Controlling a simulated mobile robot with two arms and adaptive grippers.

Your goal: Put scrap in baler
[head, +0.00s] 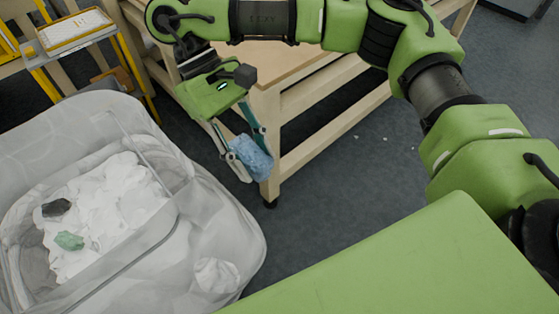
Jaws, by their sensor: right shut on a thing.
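My right gripper (242,150) hangs with its fingers pointing down, near the corner leg of the wooden table. It is shut on a blue, crumpled piece of scrap (252,158), held in the air to the right of the lined bin. The bin, lined with translucent plastic (215,205), stands at the lower left and holds white wadding (105,215). A green scrap piece (69,240) and a dark scrap piece (56,207) lie on the wadding. My left gripper is not in view. I cannot tell whether the bin is the baler.
The wooden table (310,105) stands behind my right gripper. A yellow-framed stand with a white tray (75,30) is at the upper left. Small white bits (357,137) lie on the dark floor (340,185), which is otherwise clear there.

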